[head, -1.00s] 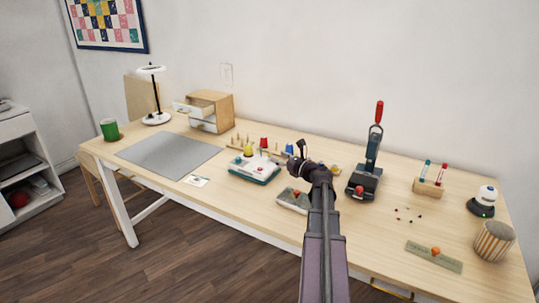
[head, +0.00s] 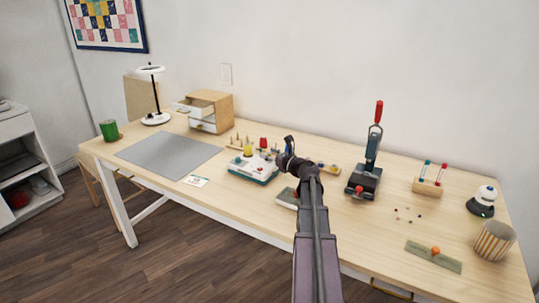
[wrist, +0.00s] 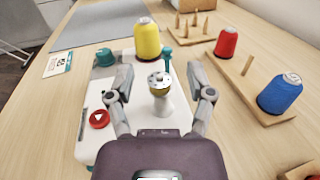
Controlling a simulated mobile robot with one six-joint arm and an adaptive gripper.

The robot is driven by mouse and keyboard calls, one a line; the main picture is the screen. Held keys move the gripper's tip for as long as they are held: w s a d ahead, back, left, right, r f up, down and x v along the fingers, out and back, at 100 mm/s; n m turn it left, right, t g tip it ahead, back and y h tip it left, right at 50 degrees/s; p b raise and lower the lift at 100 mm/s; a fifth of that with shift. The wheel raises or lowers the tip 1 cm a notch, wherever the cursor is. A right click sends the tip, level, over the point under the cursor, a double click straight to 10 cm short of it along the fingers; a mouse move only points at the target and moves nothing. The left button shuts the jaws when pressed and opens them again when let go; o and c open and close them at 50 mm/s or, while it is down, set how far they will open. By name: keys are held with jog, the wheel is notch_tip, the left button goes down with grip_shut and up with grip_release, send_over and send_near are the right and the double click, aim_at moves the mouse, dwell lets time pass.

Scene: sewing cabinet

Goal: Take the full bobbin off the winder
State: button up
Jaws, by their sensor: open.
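The winder is a white box with a teal base (head: 250,171), on the table left of my gripper in the head view. The wrist view shows its white top (wrist: 95,140) below my gripper, with a red button (wrist: 98,119). The bobbin (wrist: 160,84), with a pale holed top disc and yellowish thread, stands upright above a white, flared part. My gripper (wrist: 161,78) is open, with one finger on each side of the bobbin and a visible gap on both sides.
A yellow thread cone (wrist: 147,40) stands just beyond the bobbin, beside a thin teal post (wrist: 168,60). Red (wrist: 226,42) and blue (wrist: 280,93) spools stand on a wooden rack to the right. A black press (head: 365,180) stands farther right.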

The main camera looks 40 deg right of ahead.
jog(key=shift+c, duration=0.2)
jog(key=c, duration=0.7)
jog(key=shift+c, duration=0.2)
jog(key=shift+r, duration=0.15)
notch_tip(320, 180, up, 4)
jog(key=p, duration=0.3)
jog(key=shift+f+p, duration=0.25)
jog(key=shift+p, duration=0.15)
jog(key=s+a, duration=0.3)
jog(key=a, duration=0.4)
jog(key=s+a+r+p, duration=0.1)
jog(key=s+a, duration=0.2)
jog(key=a, duration=0.4)
jog(key=shift+a, duration=0.4)
jog(key=shift+r, duration=0.2)
